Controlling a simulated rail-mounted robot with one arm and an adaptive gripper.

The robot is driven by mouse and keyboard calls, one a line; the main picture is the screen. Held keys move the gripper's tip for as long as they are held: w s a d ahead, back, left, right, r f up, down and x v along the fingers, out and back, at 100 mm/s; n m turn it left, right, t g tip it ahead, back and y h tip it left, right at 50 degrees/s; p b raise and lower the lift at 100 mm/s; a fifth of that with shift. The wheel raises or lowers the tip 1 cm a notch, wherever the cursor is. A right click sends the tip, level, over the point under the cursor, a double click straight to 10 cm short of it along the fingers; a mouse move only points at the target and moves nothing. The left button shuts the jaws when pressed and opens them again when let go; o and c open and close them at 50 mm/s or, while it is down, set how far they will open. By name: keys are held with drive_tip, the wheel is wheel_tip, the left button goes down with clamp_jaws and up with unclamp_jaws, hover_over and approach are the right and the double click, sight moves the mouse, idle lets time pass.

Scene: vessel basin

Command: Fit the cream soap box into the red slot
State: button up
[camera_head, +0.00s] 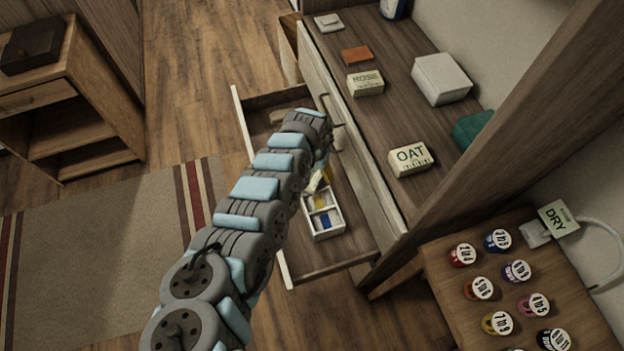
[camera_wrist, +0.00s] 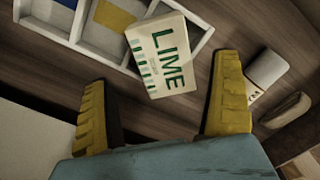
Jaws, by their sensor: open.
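A cream soap box marked LIME (camera_wrist: 161,55) rests tilted across one end compartment of a white divided tray (camera_wrist: 138,62) in the wrist view. The box (camera_head: 315,182) and the tray (camera_head: 338,232) also show inside the open drawer in the head view. The tray has a blue and a yellow floor in two compartments. No red floor shows; the compartment under the box is largely hidden. My gripper (camera_wrist: 161,72) is open, its yellow fingers apart with the box beyond and between them. It is apart from the box as far as I can tell.
The open drawer (camera_head: 285,268) also holds a pale small box (camera_wrist: 266,68) and an oval piece (camera_wrist: 287,110) near my right finger. Cream boxes marked ROSE (camera_head: 366,83) and OAT (camera_head: 410,159) stand on the counter above. Several jars (camera_head: 480,287) stand at lower right.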

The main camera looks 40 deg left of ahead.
sight(312, 177)
drive_tip(key=shift+s+a+f+b, duration=0.1)
drive_tip(key=shift+f+b, duration=0.5)
drive_tip(key=shift+f, duration=0.6)
drive_tip(key=shift+s+a+f+b, duration=0.1)
drive_tip(key=shift+f+b, duration=0.5)
drive_tip(key=shift+f, duration=0.55)
drive_tip(key=c, duration=1.3)
